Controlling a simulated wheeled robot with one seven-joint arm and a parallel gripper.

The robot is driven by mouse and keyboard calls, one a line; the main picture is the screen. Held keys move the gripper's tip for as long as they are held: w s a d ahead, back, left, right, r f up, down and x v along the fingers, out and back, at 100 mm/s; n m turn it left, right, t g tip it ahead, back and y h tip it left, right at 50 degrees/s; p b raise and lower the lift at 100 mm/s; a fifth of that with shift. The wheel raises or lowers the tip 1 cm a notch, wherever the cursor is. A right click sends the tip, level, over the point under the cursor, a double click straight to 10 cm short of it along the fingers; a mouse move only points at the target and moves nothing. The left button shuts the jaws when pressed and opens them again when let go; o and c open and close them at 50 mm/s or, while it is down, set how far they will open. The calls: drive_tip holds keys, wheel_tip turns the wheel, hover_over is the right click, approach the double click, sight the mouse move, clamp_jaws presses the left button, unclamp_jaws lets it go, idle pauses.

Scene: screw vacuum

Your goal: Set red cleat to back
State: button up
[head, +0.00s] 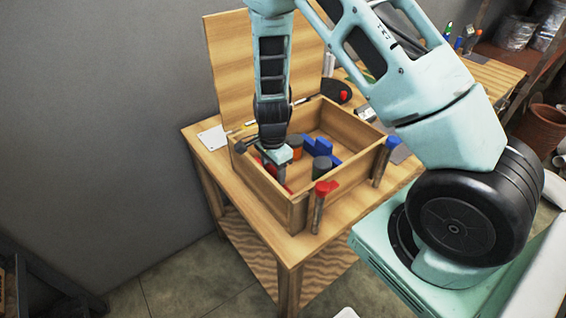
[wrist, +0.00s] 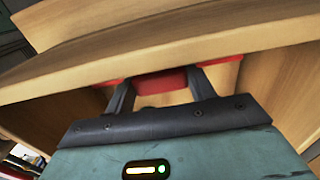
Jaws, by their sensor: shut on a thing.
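A red cleat (wrist: 162,82) is between the two dark fingers of my gripper (wrist: 160,90) in the wrist view. Its red ends show on both sides of the fingers, close to a pale wooden board. My gripper is shut on it. In the head view my gripper (head: 282,173) is down inside the open wooden box (head: 262,184), at its left side. A bit of red (head: 270,171) shows beside the gripper there, and the rest of the cleat is hidden by the gripper and the box wall.
Blue blocks (head: 320,146), an orange can (head: 295,147) and a dark green can (head: 322,168) stand in the box close to my gripper. A red-topped piece (head: 326,187) and a blue-topped piece (head: 393,142) are at the box's outer side. The wooden table (head: 262,232) has free room in front.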

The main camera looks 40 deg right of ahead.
drive_tip(key=o, duration=1.4)
drive_tip(key=shift+r, duration=0.15)
wheel_tip(320, 180, up, 17)
drive_tip(key=shift+r+b, duration=0.1)
drive_tip(key=shift+b, duration=0.2)
